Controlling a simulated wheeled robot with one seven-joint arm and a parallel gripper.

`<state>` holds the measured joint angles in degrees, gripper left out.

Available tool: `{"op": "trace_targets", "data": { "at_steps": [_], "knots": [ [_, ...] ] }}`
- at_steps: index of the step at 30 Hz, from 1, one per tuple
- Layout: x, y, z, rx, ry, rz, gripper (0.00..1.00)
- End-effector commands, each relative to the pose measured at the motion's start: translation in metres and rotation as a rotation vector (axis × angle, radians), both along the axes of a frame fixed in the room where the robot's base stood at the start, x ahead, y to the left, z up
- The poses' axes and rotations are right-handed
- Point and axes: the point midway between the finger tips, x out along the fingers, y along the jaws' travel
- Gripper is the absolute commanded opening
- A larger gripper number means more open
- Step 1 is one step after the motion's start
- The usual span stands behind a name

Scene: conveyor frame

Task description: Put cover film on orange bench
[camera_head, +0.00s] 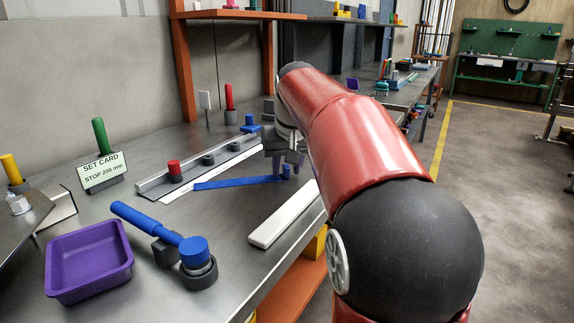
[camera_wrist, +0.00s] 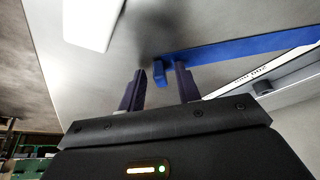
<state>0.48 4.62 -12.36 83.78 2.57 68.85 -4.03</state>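A long flat blue strip (camera_head: 235,183) with a small upright blue tab lies on the grey metal table; it may be the cover film, but no label shows. My gripper (camera_head: 287,170) is over the strip's right end. In the wrist view, the strip (camera_wrist: 235,46) runs to the right and its tab (camera_wrist: 159,73) stands between and just ahead of my open fingertips (camera_wrist: 160,70), with gaps on both sides. An orange surface (camera_head: 298,285) shows below the table's right edge and may be the orange bench; most of it is hidden.
A white bar (camera_head: 286,219) lies near the table's right edge. A metal rail (camera_head: 205,166) with several knobs is behind the strip. A purple tray (camera_head: 90,262), a blue-handled tool (camera_head: 150,222) and a set card (camera_head: 102,171) are at left. Floor is clear at right.

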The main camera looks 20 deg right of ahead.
Motion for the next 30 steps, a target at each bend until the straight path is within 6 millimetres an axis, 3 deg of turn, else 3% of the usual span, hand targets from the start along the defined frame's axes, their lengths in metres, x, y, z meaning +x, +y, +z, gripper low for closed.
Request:
{"op": "trace_targets", "data": {
  "at_steps": [11,24,30],
  "knots": [
    [-0.002,0.000,0.011,-0.001,-0.004,0.000,0.33],
    [-0.036,0.006,0.093,0.000,-0.003,0.000,0.33],
    [-0.045,0.007,0.112,0.000,-0.001,0.000,0.33]
  ]
}}
